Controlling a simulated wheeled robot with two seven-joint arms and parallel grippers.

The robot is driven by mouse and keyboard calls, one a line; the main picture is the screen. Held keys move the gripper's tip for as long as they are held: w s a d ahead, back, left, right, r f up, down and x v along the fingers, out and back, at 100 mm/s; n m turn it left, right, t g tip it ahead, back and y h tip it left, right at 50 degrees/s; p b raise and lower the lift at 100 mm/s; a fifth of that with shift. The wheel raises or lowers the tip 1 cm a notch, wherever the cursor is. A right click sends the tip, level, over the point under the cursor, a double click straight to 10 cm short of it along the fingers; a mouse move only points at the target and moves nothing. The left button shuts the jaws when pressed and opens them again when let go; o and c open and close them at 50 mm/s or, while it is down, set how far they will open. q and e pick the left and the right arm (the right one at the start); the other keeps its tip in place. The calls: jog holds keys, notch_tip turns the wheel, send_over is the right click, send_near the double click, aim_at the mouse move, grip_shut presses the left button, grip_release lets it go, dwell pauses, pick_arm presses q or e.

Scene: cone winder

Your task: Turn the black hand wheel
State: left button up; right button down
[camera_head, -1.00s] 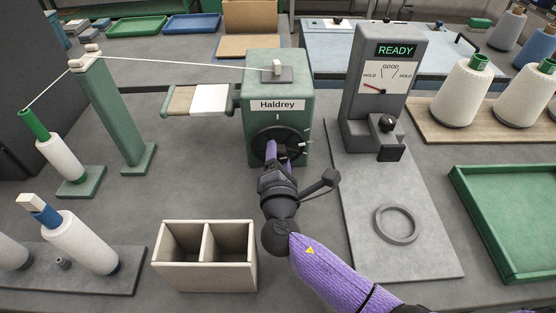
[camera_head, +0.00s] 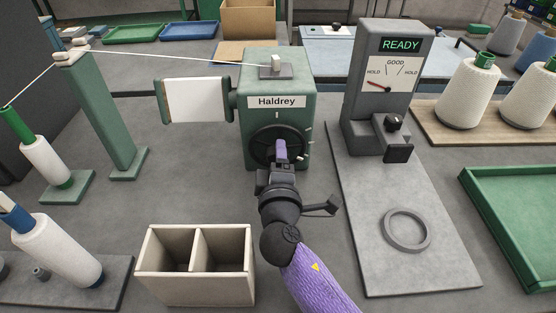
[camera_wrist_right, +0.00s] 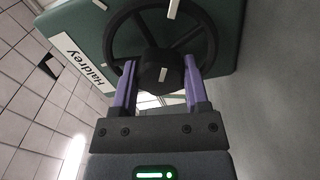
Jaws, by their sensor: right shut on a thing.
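The black hand wheel (camera_head: 258,138) is on the front of the green winder housing marked "Haldrey" (camera_head: 304,92). My right gripper (camera_head: 280,150) reaches it from the front. In the right wrist view, the two purple fingers of my right gripper (camera_wrist_right: 159,78) are on either side of the wheel's black hub (camera_wrist_right: 153,70), closed on it. The spoked rim (camera_wrist_right: 205,35) is around and beyond the fingers. A white-faced flat part (camera_head: 195,100) sticks out from the housing's left side. My left gripper is not in view.
A grey two-compartment bin (camera_head: 196,296) stands left of my right arm. A gauge (camera_head: 392,70) reading READY stands to the right, with a grey ring (camera_head: 391,238) on the board before it. Thread cones (camera_head: 468,95) and a green tray (camera_head: 510,260) are further right.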

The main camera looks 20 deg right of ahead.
dwell(0.4)
jog(key=shift+c, duration=0.4)
grip_release()
jog(key=shift+s, duration=0.1)
jog(key=shift+v, duration=3.65)
